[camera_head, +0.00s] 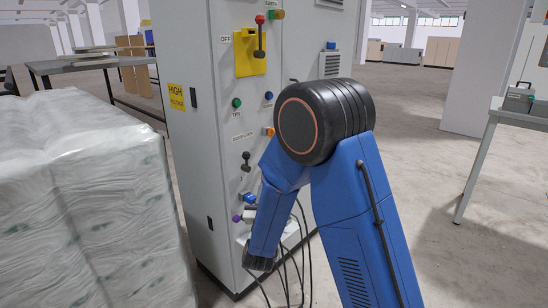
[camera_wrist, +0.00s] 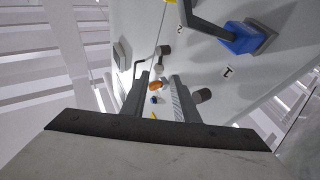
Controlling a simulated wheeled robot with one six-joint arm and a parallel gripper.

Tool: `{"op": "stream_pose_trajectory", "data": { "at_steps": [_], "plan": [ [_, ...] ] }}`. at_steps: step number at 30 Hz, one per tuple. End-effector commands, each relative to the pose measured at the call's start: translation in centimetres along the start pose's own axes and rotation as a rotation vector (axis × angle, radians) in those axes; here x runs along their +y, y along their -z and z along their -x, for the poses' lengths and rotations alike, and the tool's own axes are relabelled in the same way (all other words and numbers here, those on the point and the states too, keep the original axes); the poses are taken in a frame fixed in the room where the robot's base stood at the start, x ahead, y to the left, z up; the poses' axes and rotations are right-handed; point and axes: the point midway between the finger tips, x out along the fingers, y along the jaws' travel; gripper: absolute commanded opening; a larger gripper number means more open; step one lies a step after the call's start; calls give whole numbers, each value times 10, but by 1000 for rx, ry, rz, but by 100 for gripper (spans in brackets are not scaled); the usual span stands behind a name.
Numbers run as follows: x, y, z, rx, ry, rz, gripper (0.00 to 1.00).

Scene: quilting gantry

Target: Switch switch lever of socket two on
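In the wrist view, a dark-tipped knob (camera_wrist: 165,49) on the pale panel (camera_wrist: 275,75) stands near the label "2" (camera_wrist: 180,30). It looks like the lever of socket two, but its on or off position cannot be told. A similar dark knob (camera_wrist: 203,95) lies near the label "1" (camera_wrist: 228,72), just right of my right finger. My gripper (camera_wrist: 158,78) is open. Its fingers are apart, with the knob by "2" beyond their tips; I see no contact. In the head view, my arm hides the gripper and much of the lower panel.
A blue block (camera_wrist: 242,38) with a black bent bar juts from the panel at the upper right. In the head view, the cabinet (camera_head: 190,140) carries a red-knobbed lever (camera_head: 260,35) on a yellow plate. Dark cables hang near my arm. Wrapped bales (camera_head: 85,200) stand close left.

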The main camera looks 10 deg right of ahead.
Motion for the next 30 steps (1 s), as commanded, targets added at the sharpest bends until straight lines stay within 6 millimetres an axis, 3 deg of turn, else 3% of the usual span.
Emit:
{"op": "stream_pose_trajectory", "data": {
  "at_steps": [18, 24, 30],
  "plan": [
    [0, 0, -109, 0, -1, -1, 27],
    [0, -1, -131, -2, -1, -1, 27],
    [0, 0, -139, -1, 1, -1, 27]
  ]
}}
